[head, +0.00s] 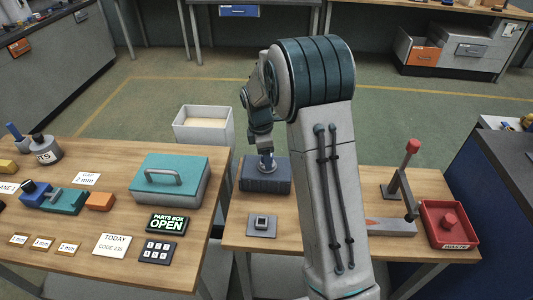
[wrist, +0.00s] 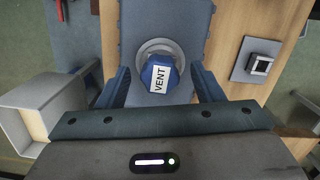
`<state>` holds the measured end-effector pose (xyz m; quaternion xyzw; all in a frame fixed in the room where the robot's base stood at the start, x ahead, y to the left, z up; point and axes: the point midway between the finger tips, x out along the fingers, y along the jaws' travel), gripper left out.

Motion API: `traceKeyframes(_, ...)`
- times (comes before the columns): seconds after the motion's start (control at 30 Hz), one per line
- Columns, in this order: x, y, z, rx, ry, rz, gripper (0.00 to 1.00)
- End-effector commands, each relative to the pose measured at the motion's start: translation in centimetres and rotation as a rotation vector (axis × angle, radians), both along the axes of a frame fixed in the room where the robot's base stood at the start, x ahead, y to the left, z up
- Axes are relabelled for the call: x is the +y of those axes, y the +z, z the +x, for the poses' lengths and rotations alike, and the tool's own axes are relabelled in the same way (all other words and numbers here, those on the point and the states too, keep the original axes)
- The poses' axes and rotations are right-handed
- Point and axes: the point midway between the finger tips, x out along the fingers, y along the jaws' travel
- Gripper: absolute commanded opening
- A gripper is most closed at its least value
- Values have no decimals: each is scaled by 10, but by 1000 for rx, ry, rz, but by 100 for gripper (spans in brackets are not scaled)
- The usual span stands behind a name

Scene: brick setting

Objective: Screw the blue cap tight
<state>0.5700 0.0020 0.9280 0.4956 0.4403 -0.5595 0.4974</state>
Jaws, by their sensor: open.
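The blue cap (wrist: 160,76), with a white VENT label, sits on a round grey collar (wrist: 158,46) on a blue-grey block in the wrist view. The block (head: 265,178) stands on the right-hand table in the head view, with the end of my arm over it. My gripper (wrist: 160,84) is open, one finger on each side of the cap, with gaps visible at both sides. The cap appears slightly turned, its label tilted. I cannot tell whether it is fully seated. The head view does not show the cap or fingers clearly.
A small grey plate with a square fitting (head: 262,225) lies in front of the block. A white bin (head: 203,127) stands behind it to the left. A red-knobbed lever (head: 405,185) and a red waste tray (head: 448,224) stand to the right. The left table holds a teal-lidded box (head: 170,180).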

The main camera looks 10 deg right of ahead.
Motion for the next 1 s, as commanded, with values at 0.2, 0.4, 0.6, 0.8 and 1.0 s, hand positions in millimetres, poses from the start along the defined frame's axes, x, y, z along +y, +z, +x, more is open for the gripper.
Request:
traceKeyframes(0.2, 0, 0, 0, 0, 0, 0, 24)
traceKeyframes(0.4, 0, 0, 0, 0, 0, 0, 10)
traceKeyframes(0.6, 0, 1, 0, 1, -59, 0, 7)
traceKeyframes(0.8, 0, 2, 1, 0, -313, -1, 7)
traceKeyframes(1.0, 0, 1, 1, 0, -544, -1, 7)
